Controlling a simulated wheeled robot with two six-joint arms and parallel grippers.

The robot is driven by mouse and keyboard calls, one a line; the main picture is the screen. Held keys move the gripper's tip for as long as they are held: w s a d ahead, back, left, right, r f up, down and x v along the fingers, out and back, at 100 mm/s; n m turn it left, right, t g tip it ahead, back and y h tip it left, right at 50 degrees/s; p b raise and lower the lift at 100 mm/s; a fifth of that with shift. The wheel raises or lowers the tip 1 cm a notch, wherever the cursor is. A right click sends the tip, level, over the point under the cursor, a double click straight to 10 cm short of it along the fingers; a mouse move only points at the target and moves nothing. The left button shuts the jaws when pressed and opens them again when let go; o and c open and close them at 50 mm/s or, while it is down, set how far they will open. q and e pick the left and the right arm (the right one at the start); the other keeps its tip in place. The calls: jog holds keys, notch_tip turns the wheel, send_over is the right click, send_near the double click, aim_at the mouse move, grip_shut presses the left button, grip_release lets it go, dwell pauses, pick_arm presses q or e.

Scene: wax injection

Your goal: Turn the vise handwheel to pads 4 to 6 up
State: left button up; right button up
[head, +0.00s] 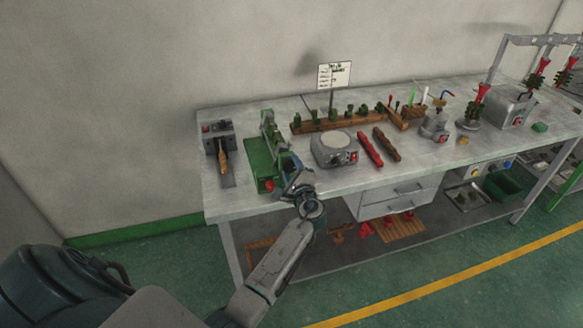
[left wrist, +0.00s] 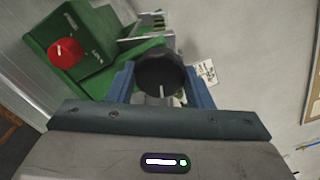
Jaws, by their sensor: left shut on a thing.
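The green vise machine (head: 258,158) stands on the left part of the bench. Its green body (left wrist: 100,68) and a red knob (left wrist: 65,52) show in the left wrist view. The black round handwheel (left wrist: 160,66) sits between the two blue fingers of my left gripper (left wrist: 163,92), which is shut on it. In the head view my left gripper (head: 293,178) is at the right side of the vise, and it hides the handwheel there. The pads and their numbers are too small or hidden to read. My right gripper is not in view.
A grey device with a round plate (head: 334,149) stands just right of the vise. A red bar (head: 369,149) and a brown bar (head: 387,144) lie beyond it. A grey device with a wooden handle (head: 218,138) is to the left. A wooden rack (head: 340,123) runs behind.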

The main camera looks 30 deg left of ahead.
pick_arm(q)
jog(key=shift+f+m+p, duration=0.1)
jog(key=shift+m+p, duration=1.7)
jog(key=shift+m, duration=1.6)
jog(key=shift+m+p, duration=1.45)
jog(key=shift+m, duration=0.95)
jog(key=shift+s+m+p, duration=0.1)
jog(key=shift+m+p, duration=0.4)
jog(key=shift+m, duration=0.4)
jog(key=shift+f+m, duration=0.1)
jog(key=shift+m, duration=0.3)
jog(key=o, duration=1)
jog(key=shift+d, duration=0.1)
